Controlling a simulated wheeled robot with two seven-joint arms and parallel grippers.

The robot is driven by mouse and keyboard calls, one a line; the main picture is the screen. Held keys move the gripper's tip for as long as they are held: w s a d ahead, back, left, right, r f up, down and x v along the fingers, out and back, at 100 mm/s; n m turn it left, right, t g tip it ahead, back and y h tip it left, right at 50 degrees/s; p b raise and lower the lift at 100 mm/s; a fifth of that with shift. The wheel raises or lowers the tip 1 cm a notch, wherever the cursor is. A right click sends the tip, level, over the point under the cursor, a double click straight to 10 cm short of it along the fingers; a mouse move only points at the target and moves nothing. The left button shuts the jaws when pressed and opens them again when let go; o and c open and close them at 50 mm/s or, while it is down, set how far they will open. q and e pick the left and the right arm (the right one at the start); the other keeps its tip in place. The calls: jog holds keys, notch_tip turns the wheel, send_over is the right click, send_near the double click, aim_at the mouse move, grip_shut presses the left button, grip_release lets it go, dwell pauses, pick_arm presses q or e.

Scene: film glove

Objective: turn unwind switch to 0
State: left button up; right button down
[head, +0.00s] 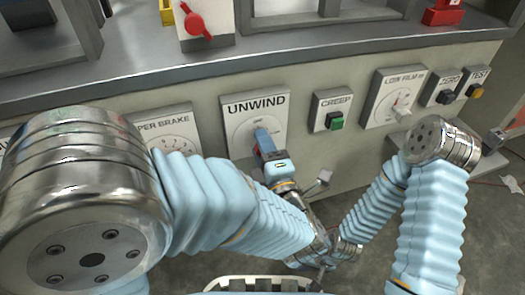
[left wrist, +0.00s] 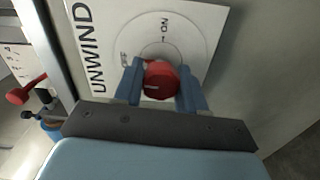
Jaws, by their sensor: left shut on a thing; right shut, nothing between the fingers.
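The UNWIND plate (head: 254,108) is on the front panel, with its round dial facing me. The red unwind switch (left wrist: 160,82) shows in the left wrist view between the two blue fingers of my left gripper (left wrist: 160,92), which is shut on it. A short white mark is on the knob's face; which label it points at is hard to tell. "ON" and "1" are legible on the dial, and part of another label shows at its left. In the head view my left gripper (head: 264,142) covers the knob. My right gripper (head: 317,277) is shut and empty, low and partly hidden.
The CREEP plate with a green button (head: 335,121) is to the right, then a film dial plate (head: 398,98) and two small switches. A red-handled lever (head: 198,24) stands above on the ledge.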

pick_arm(q)
jog(key=shift+f+n, duration=0.1)
jog(key=shift+n, duration=0.5)
jog(key=o, duration=1)
jog(key=shift+o, duration=0.2)
jog(key=shift+s, duration=0.1)
jog(key=v, duration=1.3)
jog(key=shift+s+p, duration=0.3)
jog(key=shift+p, duration=0.05)
jog(key=shift+d, duration=0.1)
